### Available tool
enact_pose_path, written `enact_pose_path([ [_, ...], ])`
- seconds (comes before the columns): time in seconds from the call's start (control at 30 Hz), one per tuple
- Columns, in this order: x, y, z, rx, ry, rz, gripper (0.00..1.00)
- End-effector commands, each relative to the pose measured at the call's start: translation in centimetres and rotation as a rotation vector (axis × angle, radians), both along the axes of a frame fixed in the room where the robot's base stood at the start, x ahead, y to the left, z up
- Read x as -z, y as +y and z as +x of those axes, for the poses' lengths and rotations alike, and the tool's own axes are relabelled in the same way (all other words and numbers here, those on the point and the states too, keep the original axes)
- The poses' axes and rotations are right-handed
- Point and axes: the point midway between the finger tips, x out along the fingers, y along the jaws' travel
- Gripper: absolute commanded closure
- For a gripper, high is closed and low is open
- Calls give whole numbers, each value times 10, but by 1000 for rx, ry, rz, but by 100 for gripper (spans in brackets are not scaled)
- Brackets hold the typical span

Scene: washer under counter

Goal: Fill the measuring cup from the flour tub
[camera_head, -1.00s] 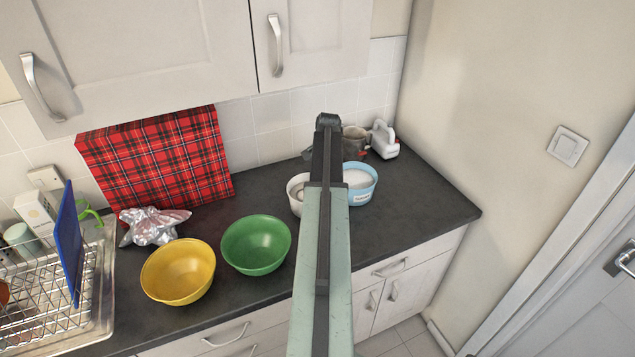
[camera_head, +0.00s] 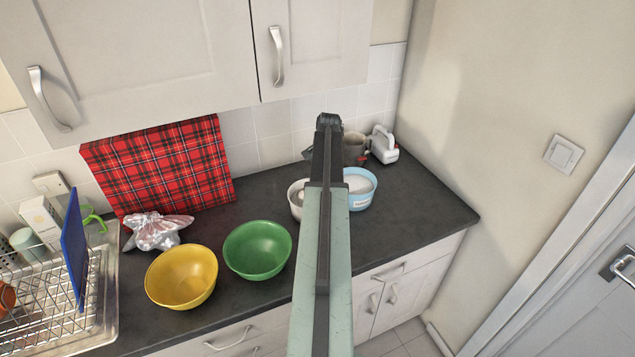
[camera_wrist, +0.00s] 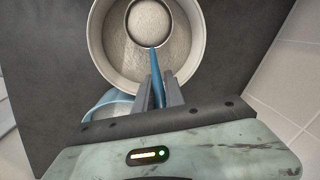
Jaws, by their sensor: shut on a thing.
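My gripper (camera_wrist: 158,88) is shut on the blue handle of the measuring cup (camera_wrist: 157,62). The round cup holds pale powder. In the wrist view it is over or inside a wide cream-white tub (camera_wrist: 103,45); I cannot tell its height. This tub shows partly behind my arm in the head view (camera_head: 295,200). A light-blue tub (camera_head: 361,196) with white contents and a label too small to read stands right beside it. Its rim also shows in the wrist view (camera_wrist: 98,104), partly covered by my gripper. My arm hides the cup in the head view.
A green bowl (camera_head: 257,250) and a yellow bowl (camera_head: 181,277) stand left of the tubs. A grey-brown container (camera_head: 354,148) and a white jug-like container (camera_head: 384,145) stand behind. A dish rack (camera_head: 50,300) is far left. The counter's right front is clear.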

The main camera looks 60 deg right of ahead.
Motion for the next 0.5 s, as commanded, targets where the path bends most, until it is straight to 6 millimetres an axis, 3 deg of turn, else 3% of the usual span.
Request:
enact_pose_path([
  [0.03,-10,0,0,0,0,0,100],
  [0.5,-53,0,-1,1,0,0,100],
])
